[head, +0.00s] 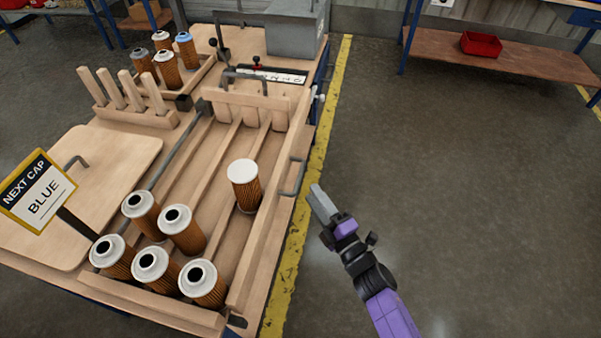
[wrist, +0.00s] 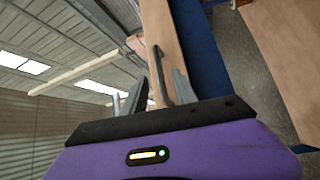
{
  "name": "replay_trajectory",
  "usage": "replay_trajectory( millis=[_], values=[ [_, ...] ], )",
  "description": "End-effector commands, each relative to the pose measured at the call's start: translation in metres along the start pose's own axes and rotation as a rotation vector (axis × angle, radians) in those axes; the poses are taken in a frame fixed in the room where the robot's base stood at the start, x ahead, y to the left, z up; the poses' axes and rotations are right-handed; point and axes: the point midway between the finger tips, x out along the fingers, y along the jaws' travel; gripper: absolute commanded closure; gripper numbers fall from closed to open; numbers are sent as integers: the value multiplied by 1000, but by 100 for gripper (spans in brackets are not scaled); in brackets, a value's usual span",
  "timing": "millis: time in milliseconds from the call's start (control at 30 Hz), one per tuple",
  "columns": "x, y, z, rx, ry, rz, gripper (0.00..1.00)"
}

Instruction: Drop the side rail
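The side rail (head: 268,232) is a long wooden board standing along the right edge of the wooden bench. A grey bent-bar handle (head: 299,178) sticks out from its outer face. My gripper (head: 317,194) is just right of the handle, over the floor, and looks apart from it in the head view. In the wrist view the fingers are spread, and the grey handle (wrist: 158,72) shows between them, further ahead. The gripper is open and holds nothing. Whether the fingertips overlap the handle in depth cannot be told.
Inside the rail, a white-capped cartridge (head: 243,172) stands in a lane, with several open-topped cartridges (head: 181,230) nearer. A sign (head: 38,190) reads "NEXT CAP BLUE". A yellow floor line (head: 300,245) runs beside the bench. The floor (head: 440,190) to the right is clear.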

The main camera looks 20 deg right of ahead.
Motion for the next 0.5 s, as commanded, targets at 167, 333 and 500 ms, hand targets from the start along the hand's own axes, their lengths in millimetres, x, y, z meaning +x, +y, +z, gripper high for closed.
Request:
replay_trajectory(
  millis=[167, 333, 500],
  values=[
    [14, 2, 0, -18, 1, 5, 66],
    [41, 2, -1, -17, 2, 6, 66],
    [64, 2, 0, -14, 1, 5, 66]
  ],
)
